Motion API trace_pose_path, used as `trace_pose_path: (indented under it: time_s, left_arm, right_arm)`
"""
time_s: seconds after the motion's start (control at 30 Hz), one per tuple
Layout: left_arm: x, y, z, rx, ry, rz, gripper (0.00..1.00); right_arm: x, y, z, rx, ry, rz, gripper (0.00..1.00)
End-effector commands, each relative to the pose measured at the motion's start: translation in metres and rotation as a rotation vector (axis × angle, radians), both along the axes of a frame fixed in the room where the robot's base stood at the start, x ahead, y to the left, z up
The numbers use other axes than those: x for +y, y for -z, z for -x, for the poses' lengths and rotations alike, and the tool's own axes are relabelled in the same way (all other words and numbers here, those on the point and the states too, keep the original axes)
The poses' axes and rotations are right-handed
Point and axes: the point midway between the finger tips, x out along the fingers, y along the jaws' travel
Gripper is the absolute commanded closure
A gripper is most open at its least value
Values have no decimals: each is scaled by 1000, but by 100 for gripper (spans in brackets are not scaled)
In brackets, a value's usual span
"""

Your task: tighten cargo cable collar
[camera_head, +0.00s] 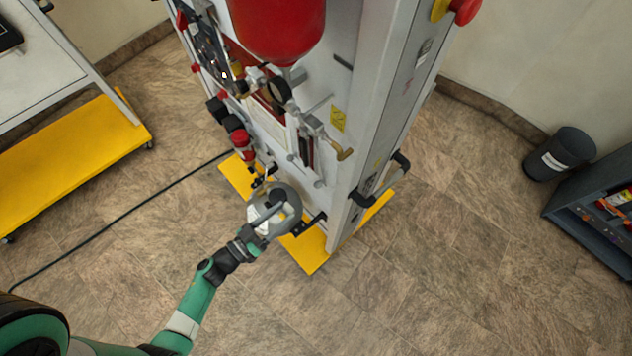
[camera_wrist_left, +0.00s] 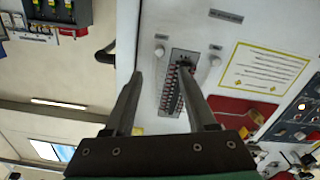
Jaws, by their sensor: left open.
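My left gripper (camera_head: 262,222) is low in front of the trainer panel, beside a grey rounded part with a pale centre (camera_head: 288,203). In the left wrist view my left gripper (camera_wrist_left: 160,73) has its two fingers apart, with nothing seen held between them. Beyond the fingers, on the white panel (camera_wrist_left: 215,25), is a narrow strip with rows of small dark and red parts (camera_wrist_left: 172,92). I cannot pick out the cargo cable collar for sure in either view. My right gripper is not in view.
The tall trainer stand (camera_head: 375,110) carries a red tank (camera_head: 278,28), gauge, valves and a brass fitting. Its yellow base (camera_head: 313,250) is on the floor. A yellow-shelved cart (camera_head: 75,150) is left; a dark bin (camera_head: 560,155) is right. A black cable crosses the floor. Front floor is open.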

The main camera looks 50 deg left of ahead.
Motion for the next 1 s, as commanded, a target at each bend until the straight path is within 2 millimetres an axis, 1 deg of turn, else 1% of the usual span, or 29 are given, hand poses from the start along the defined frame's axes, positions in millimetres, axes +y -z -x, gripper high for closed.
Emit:
trace_pose_path:
  time_s: [0.17,0.3,0.4,0.5,0.67,0.9,0.97,1.0]
  left_arm:
    - [-3,2,-30,-4,9,-3,44]
    - [-2,2,-63,-5,7,-3,44]
    - [-3,2,-84,-4,6,-3,44]
    - [-2,2,-100,-3,3,-2,44]
    - [-2,0,-111,-1,2,-1,44]
    - [-1,0,-112,-1,1,-1,44]
    - [-1,0,-112,-1,1,-1,54]
    - [-1,0,-112,-1,1,-1,62]
  right_arm:
    - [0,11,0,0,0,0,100]
    - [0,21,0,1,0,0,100]
    - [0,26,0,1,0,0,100]
    - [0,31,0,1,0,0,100]
    - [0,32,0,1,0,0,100]
    - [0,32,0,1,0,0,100]
    - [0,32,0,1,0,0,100]
    - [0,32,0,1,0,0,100]
